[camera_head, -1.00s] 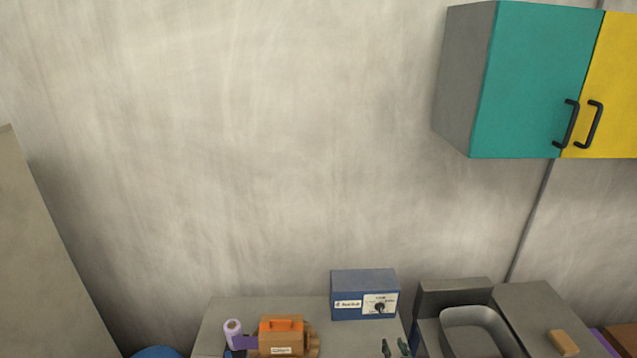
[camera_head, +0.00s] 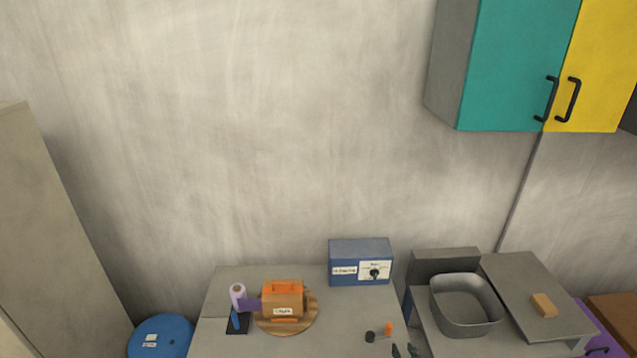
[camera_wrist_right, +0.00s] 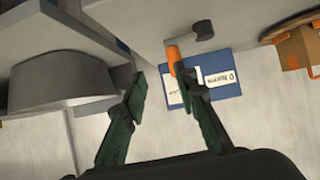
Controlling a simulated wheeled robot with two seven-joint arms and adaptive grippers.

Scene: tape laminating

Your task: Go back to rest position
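My right gripper (camera_head: 404,351) shows only by its dark green fingertips at the bottom edge of the head view, at the table's right side. In the right wrist view its fingers (camera_wrist_right: 160,88) stand apart with nothing held between them. A small orange piece (camera_head: 388,329) and a black cylinder (camera_head: 370,337) lie near the right fingertips. My left gripper is not in view.
A blue box (camera_head: 360,250) with a dial stands at the table's back right. A grey basin (camera_head: 466,327) lies right of the table (camera_head: 228,280). A teal and yellow cabinet (camera_head: 515,65) hangs upper right. A blue round object (camera_head: 160,336) is at lower left.

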